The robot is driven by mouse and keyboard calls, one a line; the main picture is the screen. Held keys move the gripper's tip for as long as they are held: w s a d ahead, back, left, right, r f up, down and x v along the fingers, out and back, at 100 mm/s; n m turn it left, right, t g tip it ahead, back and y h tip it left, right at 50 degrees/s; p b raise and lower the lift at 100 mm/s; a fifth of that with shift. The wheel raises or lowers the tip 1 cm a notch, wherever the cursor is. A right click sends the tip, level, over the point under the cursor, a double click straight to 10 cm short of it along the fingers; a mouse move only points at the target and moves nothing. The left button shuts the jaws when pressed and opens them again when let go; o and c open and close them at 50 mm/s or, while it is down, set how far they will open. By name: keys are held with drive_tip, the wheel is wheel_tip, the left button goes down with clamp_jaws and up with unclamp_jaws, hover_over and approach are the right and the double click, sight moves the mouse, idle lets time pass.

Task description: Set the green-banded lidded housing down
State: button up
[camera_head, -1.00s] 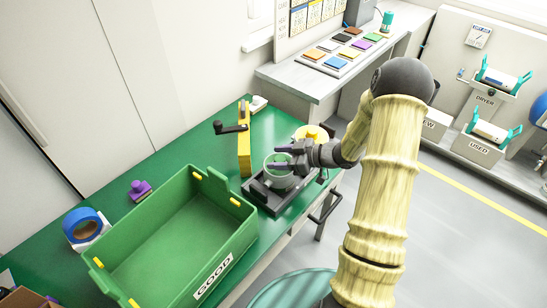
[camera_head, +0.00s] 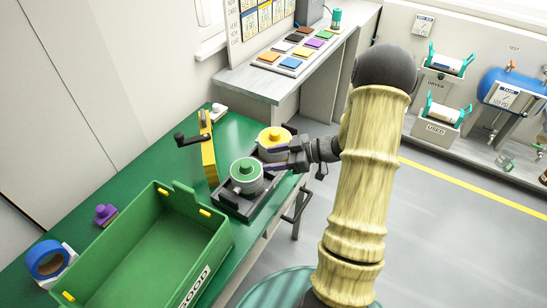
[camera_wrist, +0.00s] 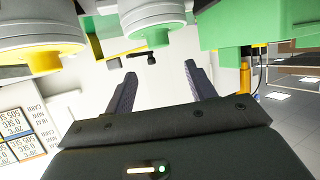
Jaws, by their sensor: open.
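The green-banded lidded housing (camera_head: 246,186) stands upright on a black fixture (camera_head: 233,206) on the green bench, its green lid facing up. My gripper (camera_head: 276,160) is just right of it, open, with nothing between its fingers. In the wrist view, which looks upside down, the gripper's two fingers (camera_wrist: 161,75) frame empty space. The housing's green lid (camera_wrist: 156,37) shows beyond them, apart from the fingers. The housing's far side is hidden in the head view.
A yellow-lidded housing (camera_head: 274,136) stands just behind. A yellow block with a black crank (camera_head: 208,150) stands to the left. A green GOOD bin (camera_head: 215,250) is in front. A purple-knobbed item (camera_head: 105,213) and blue tape (camera_head: 46,259) lie left.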

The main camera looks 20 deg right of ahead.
drive_tip(key=w+r+m+t+h, duration=0.2)
drive_tip(key=w+r+m+h, duration=0.1)
drive_tip(key=w+h, duration=0.25)
drive_tip(key=s+a+r+m+g+h, duration=0.1)
drive_tip(key=s+a+m+g+h, duration=0.2)
drive_tip(key=s, duration=0.7)
drive_tip(key=s+a+r+m+g+h, duration=0.1)
drive_tip(key=s+a+m+g+h, duration=0.2)
drive_tip(key=s, duration=0.8)
drive_tip(key=a+m, duration=0.2)
drive_tip(key=shift+a+r+m, duration=0.25)
drive_tip(key=shift+a+m, duration=0.05)
drive_tip(key=shift+m, duration=0.1)
wheel_tip(320, 180, up, 9)
drive_tip(key=p, duration=0.9)
